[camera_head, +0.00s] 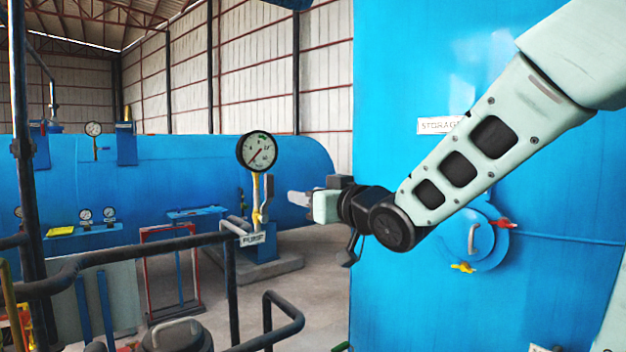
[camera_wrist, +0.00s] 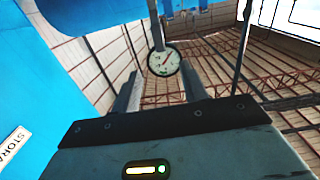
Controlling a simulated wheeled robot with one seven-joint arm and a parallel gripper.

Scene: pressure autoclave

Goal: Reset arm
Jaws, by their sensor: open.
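My gripper (camera_head: 300,200) is held out to the left at mid-height in the head view, in front of the blue storage tank. Its two fingers also show in the wrist view (camera_wrist: 162,92), spread apart with nothing held between them. A round white pressure gauge (camera_head: 257,152) on a yellow stem stands just left of my gripper in the head view. The gauge also shows between the fingers in the wrist view (camera_wrist: 164,61), apart from them.
The large blue storage tank (camera_head: 420,60) with a round hatch (camera_head: 473,240) fills the right side. Dark pipe railings (camera_head: 130,250) cross the lower left. A long blue horizontal vessel (camera_head: 170,180) lies behind. Some concrete floor (camera_head: 320,285) is clear below my gripper.

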